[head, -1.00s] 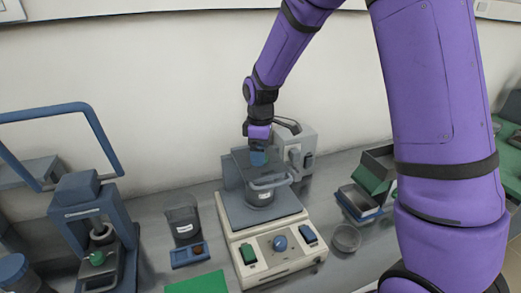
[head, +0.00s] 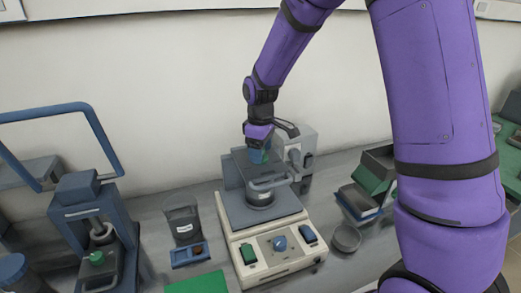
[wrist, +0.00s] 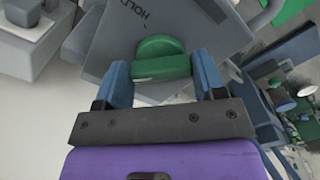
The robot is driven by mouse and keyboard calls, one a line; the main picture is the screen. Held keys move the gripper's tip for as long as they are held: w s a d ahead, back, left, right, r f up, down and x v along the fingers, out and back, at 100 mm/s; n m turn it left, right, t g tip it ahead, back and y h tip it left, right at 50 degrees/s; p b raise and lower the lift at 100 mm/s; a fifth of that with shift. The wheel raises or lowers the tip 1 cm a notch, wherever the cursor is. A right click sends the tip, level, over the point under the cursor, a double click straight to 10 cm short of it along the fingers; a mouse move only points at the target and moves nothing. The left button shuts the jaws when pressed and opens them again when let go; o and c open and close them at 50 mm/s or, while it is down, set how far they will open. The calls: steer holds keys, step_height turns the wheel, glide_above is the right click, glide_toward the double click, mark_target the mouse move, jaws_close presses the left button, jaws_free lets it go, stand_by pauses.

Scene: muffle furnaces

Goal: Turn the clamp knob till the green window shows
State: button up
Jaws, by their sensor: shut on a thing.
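The clamp knob (wrist: 161,58) is a green round disc with a raised bar grip, on top of a grey plate (wrist: 108,45) lettered "HOLD". My gripper (wrist: 161,70) has its two blue fingers on either side of the bar and is shut on it. In the head view my gripper (head: 259,155) points down onto the clamp on the beige and grey machine (head: 238,243), and a little green of the knob shows beside a finger. I cannot make out a green window in either view.
A blue press (head: 80,205) stands at left, with a dark container (head: 181,213) between it and the machine. Green and grey trays (head: 372,178) and a grey bowl (head: 346,238) lie to the right. The machine's front carries a blue dial (head: 279,243) and green and blue switches.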

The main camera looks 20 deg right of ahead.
steer(key=m, duration=0.5)
steer(key=shift+a+m, duration=0.1)
steer(key=shift+m, duration=2.3)
steer(key=o, duration=0.9)
step_height(320, 180, up, 11)
steer(key=shift+f, duration=0.1)
